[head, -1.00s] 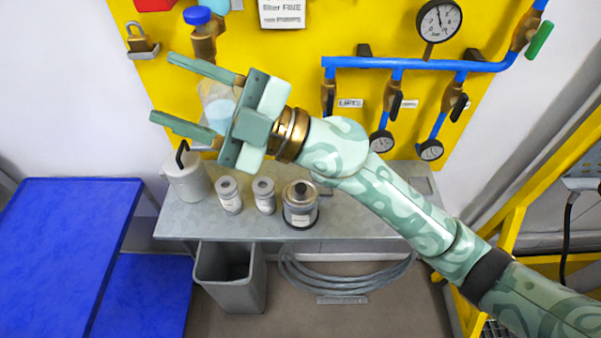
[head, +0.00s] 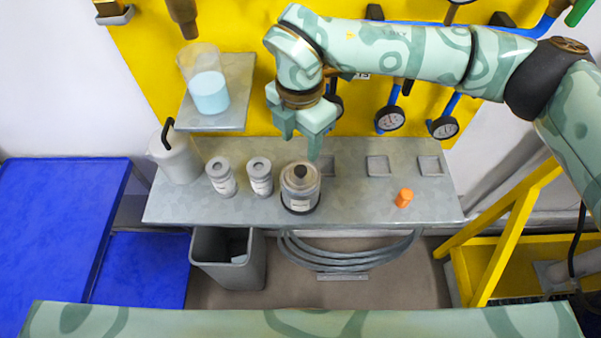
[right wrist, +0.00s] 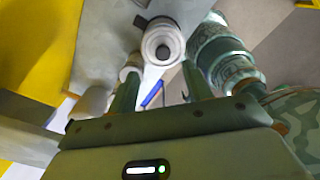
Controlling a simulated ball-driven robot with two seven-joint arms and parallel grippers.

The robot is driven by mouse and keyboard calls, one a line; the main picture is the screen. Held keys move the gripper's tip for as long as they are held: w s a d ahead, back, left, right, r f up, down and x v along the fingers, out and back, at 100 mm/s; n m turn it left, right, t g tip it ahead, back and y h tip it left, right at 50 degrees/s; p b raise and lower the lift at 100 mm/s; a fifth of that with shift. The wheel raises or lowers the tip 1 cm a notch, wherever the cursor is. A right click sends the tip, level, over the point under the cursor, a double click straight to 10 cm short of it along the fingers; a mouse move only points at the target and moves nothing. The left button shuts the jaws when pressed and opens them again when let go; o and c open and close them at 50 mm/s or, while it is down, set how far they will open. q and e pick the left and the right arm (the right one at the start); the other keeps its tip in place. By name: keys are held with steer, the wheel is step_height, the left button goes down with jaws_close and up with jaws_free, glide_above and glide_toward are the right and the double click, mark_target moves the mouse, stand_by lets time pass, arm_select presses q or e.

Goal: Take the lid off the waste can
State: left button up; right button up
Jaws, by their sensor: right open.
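A squat metal-and-grey can (head: 299,199) with a label stands on the grey shelf in a dark ring. Its lid (head: 300,174) with a dark knob is on it. I take this for the waste can; its label is too small to read. My right gripper (head: 299,145) points down just above and behind the can, open and empty. In the right wrist view the lid (right wrist: 163,45) lies beyond the two open fingertips (right wrist: 160,88), roughly between them and apart from them. My left gripper is not in view.
Two small grey-capped jars (head: 221,178) and a white can with a black handle (head: 176,157) stand left of it. An orange piece (head: 404,198) lies right on the shelf (head: 350,205). A beaker (head: 207,85) stands on a raised shelf. An open grey bin (head: 228,262) is below.

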mark_target(300, 169)
steer(key=f, duration=0.7)
steer(key=shift+s+f, duration=0.25)
steer(key=shift+s, duration=0.05)
steer(key=shift+c, duration=0.3)
steer(key=c, duration=1)
